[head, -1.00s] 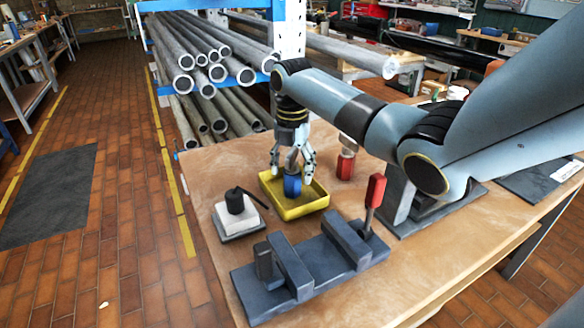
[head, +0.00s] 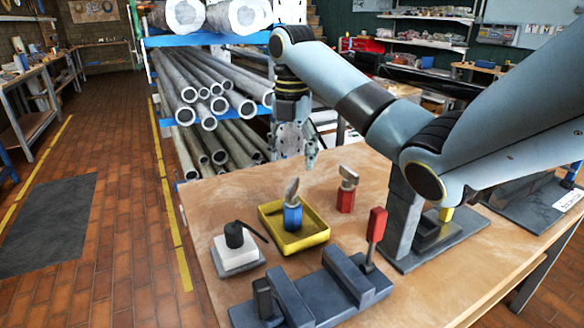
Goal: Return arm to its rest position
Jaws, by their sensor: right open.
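My right gripper (head: 293,148) hangs from the arm that comes in from the right, fingers pointing down and apart, empty. It is above the far side of the wooden table (head: 260,180), clear of the things on it. Below it, a blue-handled tool (head: 292,214) stands upright in a yellow tray (head: 268,215), apart from the fingers. A red-based tool (head: 346,192) stands upright just right of the tray. My left gripper is not in view.
A white block with a black knob (head: 235,245) stands left of the tray. A dark vise-like fixture (head: 330,290) with a red handle (head: 377,223) is at the front. A rack of metal pipes (head: 210,95) stands behind the table. The brick floor on the left is open.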

